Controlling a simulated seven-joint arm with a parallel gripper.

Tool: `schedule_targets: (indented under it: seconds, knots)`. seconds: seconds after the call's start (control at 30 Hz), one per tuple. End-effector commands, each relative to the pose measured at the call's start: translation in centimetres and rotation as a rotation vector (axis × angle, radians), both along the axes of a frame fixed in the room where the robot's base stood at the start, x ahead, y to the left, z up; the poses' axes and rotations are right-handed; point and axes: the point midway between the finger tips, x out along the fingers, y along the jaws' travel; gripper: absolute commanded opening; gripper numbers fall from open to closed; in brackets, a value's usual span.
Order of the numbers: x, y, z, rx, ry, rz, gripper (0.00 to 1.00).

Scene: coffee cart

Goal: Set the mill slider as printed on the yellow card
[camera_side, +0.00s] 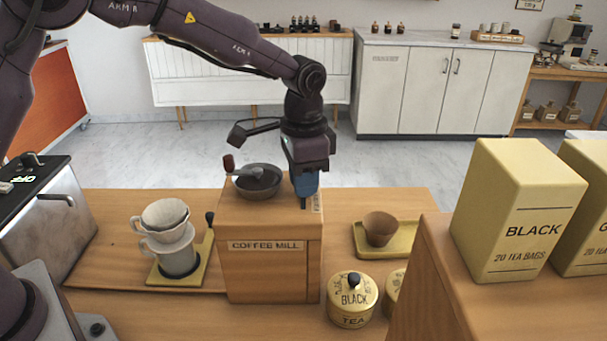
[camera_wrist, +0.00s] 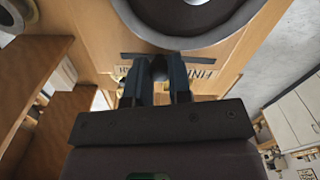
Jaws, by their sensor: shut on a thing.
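The wooden coffee mill (camera_side: 268,262) stands on the cart with its "COFFEE MILL" label facing the side camera. Its dark bowl and crank (camera_side: 259,180) are on top. My gripper (camera_side: 304,200) points down at the right part of the mill top. In the wrist view my gripper (camera_wrist: 160,92) is shut on a small dark slider knob (camera_wrist: 159,68) at a dark slot (camera_wrist: 205,58). Printed letters beside the slot are partly hidden by the fingers; "FINE" seems to show on one side. The exact slider setting cannot be told. I cannot make out a yellow card in either view.
A dripper on a white jug (camera_side: 172,250) stands left of the mill. A brown cup (camera_side: 380,228) sits on a yellow tray (camera_side: 402,246) to the right. Large tea boxes (camera_side: 515,210) stand at far right.

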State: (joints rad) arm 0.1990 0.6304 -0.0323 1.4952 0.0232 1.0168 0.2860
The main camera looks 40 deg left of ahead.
Motion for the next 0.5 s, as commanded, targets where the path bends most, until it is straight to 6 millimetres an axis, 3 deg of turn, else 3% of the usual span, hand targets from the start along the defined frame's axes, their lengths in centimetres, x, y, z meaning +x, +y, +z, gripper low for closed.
schedule_targets:
  seconds: [0.2, 0.5]
  knots:
    - [-2.3, -2.4, 0.1, -0.002, -0.001, -0.003, 0.0]
    - [-2.6, -2.7, 0.1, -0.004, 0.005, -0.004, 0.0]
